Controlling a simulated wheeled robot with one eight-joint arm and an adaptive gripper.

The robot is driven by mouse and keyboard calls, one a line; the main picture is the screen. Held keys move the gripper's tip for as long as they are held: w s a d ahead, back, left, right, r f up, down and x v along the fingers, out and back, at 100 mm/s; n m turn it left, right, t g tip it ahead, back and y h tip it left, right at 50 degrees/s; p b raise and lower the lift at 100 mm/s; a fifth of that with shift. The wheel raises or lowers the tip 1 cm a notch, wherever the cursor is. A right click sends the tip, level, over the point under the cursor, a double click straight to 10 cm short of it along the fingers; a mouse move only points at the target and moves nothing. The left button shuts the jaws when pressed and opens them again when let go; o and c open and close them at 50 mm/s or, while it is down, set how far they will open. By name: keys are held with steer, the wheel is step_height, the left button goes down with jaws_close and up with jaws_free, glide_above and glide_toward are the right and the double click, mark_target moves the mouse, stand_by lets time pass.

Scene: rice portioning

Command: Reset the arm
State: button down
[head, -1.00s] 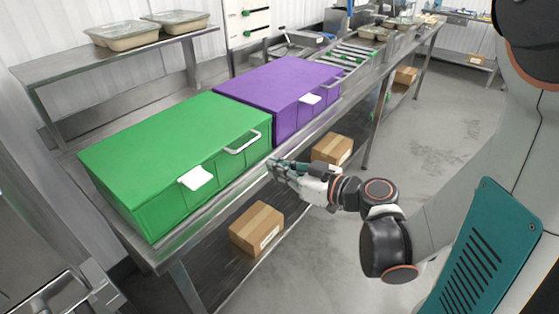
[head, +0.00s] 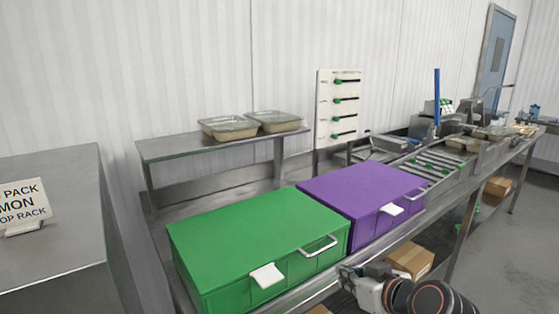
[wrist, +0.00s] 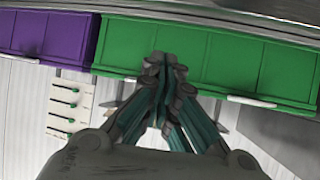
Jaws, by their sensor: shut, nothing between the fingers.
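My gripper (head: 350,275) shows at the bottom of the head view, in front of the table's front edge, near the gap between the green box (head: 225,240) and the purple box (head: 345,190). In the wrist view its fingers (wrist: 163,65) are together and empty, overlapping the green box (wrist: 235,58) in the picture. The purple box (wrist: 45,38) is at the left there. Both boxes have closed lids, a handle and a white tag on the front. Most of my arm is below the head view's edge.
The steel table (head: 320,290) carries both boxes. A raised shelf (head: 180,147) behind holds two lidded trays (head: 229,127). A white panel with green knobs (head: 338,105) stands behind the purple box. A cardboard box (head: 411,261) sits on the lower shelf. A sign (head: 24,205) stands at left.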

steer(key=s+d+m+g+h, duration=0.2)
steer(key=s, duration=0.5)
steer(key=s+d+m+g+h+b, duration=0.1)
steer(key=s+d+g+h, duration=0.1)
steer(key=s, duration=0.5)
steer(key=shift+s+d+f+m, duration=0.25)
steer(key=shift+f+m, duration=0.15)
